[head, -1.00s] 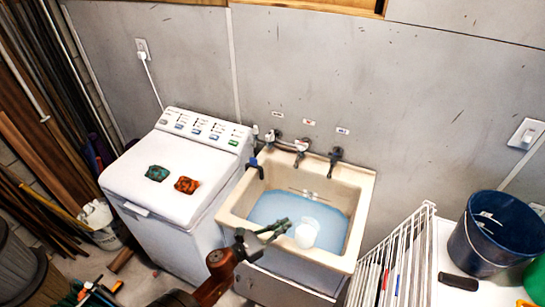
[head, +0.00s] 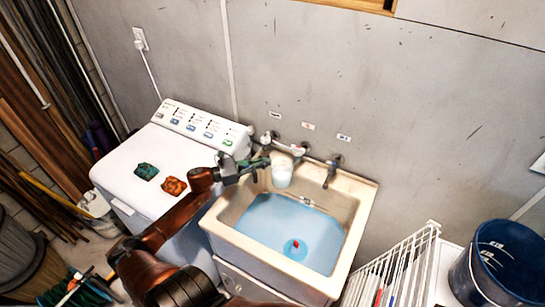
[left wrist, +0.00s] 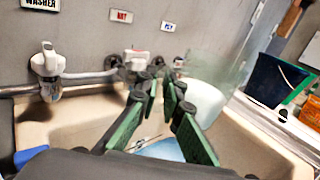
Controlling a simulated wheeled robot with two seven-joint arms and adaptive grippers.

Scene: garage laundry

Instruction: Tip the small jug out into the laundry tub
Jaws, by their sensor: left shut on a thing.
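The small jug (head: 281,172) is whitish and translucent. It is above the back left part of the laundry tub (head: 362,215), near the taps, and roughly upright in the head view. My left gripper (head: 262,164) is shut on it from the left. In the left wrist view the jug (left wrist: 203,100) is just beyond the green-padded fingers (left wrist: 168,100), which partly cover its near side. The cream tub holds light blue water (head: 270,225). A small red thing (head: 295,243) with a blue disc around it shows in the water. My right gripper is out of view.
Taps (head: 333,170) line the tub's back edge. The white washer (head: 130,170) at left carries a green cloth (head: 147,171) and an orange cloth (head: 173,186). A white rack (head: 395,265) and a dark blue bucket (head: 500,265) are at right.

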